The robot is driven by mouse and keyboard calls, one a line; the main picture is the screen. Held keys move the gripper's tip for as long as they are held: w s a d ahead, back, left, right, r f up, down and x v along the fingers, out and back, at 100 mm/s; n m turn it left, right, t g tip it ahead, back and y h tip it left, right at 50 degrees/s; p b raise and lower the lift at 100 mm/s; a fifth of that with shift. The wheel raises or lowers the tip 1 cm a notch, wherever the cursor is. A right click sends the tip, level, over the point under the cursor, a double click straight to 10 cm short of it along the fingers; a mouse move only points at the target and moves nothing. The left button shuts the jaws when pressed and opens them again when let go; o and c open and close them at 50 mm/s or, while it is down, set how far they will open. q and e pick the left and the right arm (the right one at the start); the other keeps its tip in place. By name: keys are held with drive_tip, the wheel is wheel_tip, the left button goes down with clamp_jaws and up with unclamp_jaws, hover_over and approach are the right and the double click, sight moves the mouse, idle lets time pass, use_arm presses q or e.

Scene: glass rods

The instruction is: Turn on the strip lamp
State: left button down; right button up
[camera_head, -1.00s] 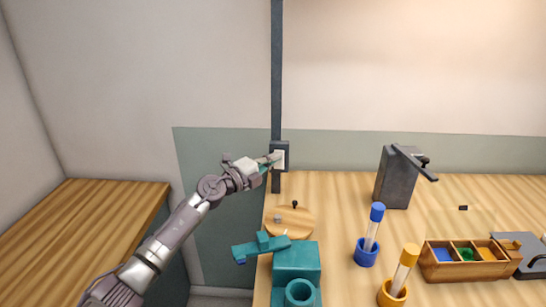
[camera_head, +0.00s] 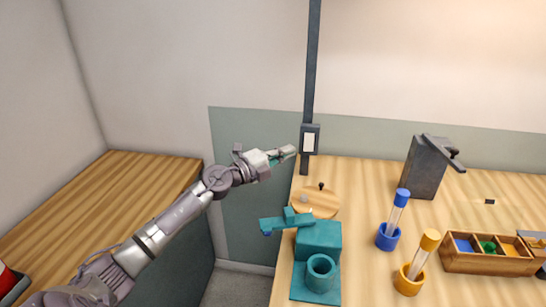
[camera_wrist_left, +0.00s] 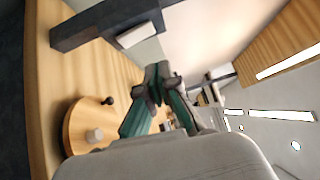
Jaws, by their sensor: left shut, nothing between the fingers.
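A dark switch box with a white rocker plate (camera_head: 309,141) is mounted on a dark upright post (camera_head: 313,60) against the back wall. The plate also shows in the wrist view (camera_wrist_left: 136,34), on the post at the upper left. My left gripper (camera_head: 292,152) is shut and empty, just left of the switch box and slightly lower, with a small gap in the picture. Its teal-padded fingers show in the wrist view (camera_wrist_left: 158,82). I cannot identify the strip lamp itself or tell which way the rocker is tipped. My right gripper is not in view.
On the wooden table below stand a round wooden board (camera_head: 322,203), a teal block stand (camera_head: 318,240), blue (camera_head: 388,237) and yellow (camera_head: 408,282) rod holders, a dark grey stand (camera_head: 425,168) and a compartment tray (camera_head: 490,263). Another wooden counter (camera_head: 90,215) is at left.

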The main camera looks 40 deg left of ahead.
use_arm(q)
drive_tip(key=v, duration=0.2)
drive_tip(key=r+v, duration=0.1)
drive_tip(key=v, duration=0.1)
drive_tip(key=shift+s+d, duration=0.15)
drive_tip(key=shift+s, duration=0.15)
